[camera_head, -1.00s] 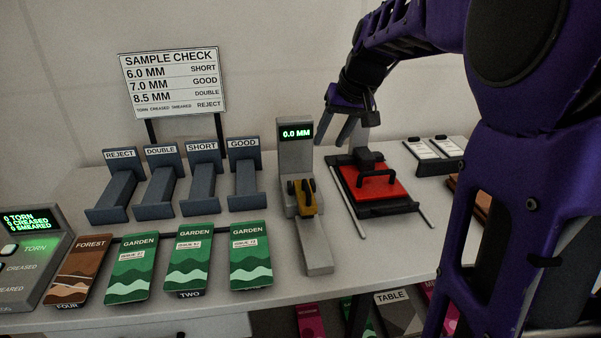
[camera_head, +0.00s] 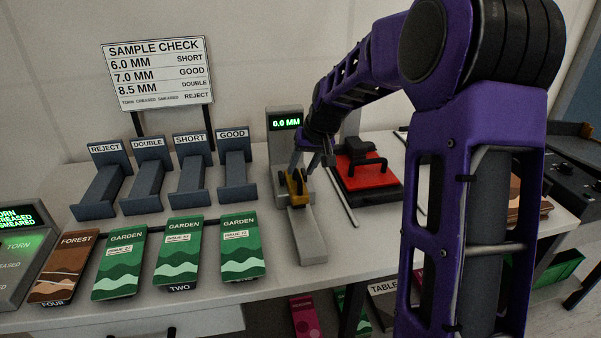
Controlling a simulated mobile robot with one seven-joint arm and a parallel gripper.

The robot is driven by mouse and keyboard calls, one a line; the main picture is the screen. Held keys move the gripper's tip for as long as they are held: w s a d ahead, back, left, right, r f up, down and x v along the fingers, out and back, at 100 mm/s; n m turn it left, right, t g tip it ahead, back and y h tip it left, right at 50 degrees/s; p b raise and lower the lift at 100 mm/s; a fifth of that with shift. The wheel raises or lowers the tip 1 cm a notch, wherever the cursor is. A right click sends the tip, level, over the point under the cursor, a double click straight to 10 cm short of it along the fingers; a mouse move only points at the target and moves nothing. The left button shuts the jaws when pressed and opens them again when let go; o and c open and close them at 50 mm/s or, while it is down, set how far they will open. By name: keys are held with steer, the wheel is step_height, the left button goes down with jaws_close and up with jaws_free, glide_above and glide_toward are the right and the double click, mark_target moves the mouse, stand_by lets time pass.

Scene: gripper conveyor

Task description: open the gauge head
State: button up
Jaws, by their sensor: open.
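The gauge (camera_head: 308,235) is a grey stand with a flat base and a green display (camera_head: 286,123) reading 0.0 MM. Its yellow gauge head (camera_head: 296,188) sits low on the stand, down at the base. My gripper (camera_head: 302,170) is open and points down at the gauge head, its fingers at or just above the head's top. I cannot tell whether the fingers touch it. My arm hides part of the gauge column's right side.
A red press-like plate (camera_head: 369,178) with a black handle stands right of the gauge. Labelled grey trays (camera_head: 236,190) stand to the left. Several green and brown booklets (camera_head: 179,254) lie along the front edge. A sign (camera_head: 158,76) stands behind.

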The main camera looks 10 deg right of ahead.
steer(key=shift+x, duration=0.85)
jaws_close()
stand_by(0.8)
